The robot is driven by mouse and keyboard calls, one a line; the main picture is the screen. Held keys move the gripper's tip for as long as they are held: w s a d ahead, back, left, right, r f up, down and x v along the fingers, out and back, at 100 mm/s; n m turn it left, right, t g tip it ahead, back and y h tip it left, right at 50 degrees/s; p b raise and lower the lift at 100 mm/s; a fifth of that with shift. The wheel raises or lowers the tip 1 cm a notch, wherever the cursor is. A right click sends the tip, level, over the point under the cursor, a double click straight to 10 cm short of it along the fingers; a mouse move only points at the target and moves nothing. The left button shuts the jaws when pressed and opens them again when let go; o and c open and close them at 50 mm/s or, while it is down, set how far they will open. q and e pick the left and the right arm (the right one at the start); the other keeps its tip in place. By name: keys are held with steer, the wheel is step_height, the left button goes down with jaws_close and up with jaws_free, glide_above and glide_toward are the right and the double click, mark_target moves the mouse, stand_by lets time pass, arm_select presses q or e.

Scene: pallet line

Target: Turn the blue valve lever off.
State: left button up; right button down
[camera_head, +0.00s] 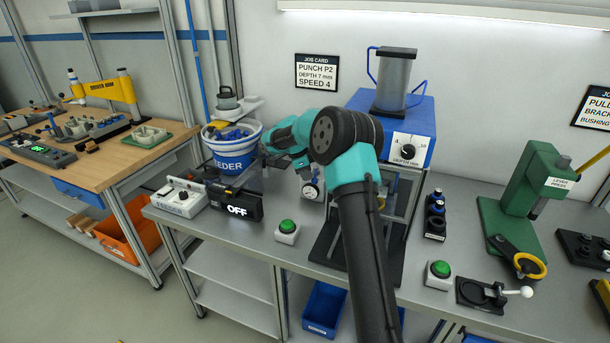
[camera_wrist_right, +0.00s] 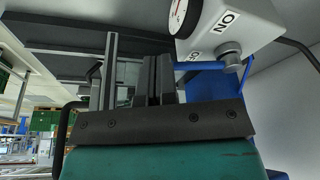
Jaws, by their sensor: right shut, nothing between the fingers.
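The valve unit is a light box with a round gauge (camera_head: 311,191) behind my right arm in the head view. In the right wrist view its box (camera_wrist_right: 255,22) is at the upper right, turned over, with an ON label and a partly hidden second label. A thin blue bar (camera_wrist_right: 196,66), apparently the valve lever, runs left from a grey round pivot (camera_wrist_right: 229,60), near the second label. The lever is not clear in the head view. My right gripper (camera_head: 266,158) is shut and empty beside the unit; its fingers (camera_wrist_right: 137,80) are left of the bar. Contact cannot be told.
A feeder bucket (camera_head: 234,158) stands left of my right gripper, with a black OFF box (camera_head: 234,203) in front. A blue-headed press (camera_head: 408,124) stands behind my right arm. A green button (camera_head: 287,227) and a green lever press (camera_head: 527,180) are also on the bench.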

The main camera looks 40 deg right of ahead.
steer(key=shift+s, duration=0.1)
steer(key=shift+s+d+n, duration=0.1)
steer(key=shift+s+n, duration=0.05)
steer(key=shift+n, duration=0.15)
steer(key=shift+s+d+n, duration=0.15)
steer(key=shift+s+n, duration=0.15)
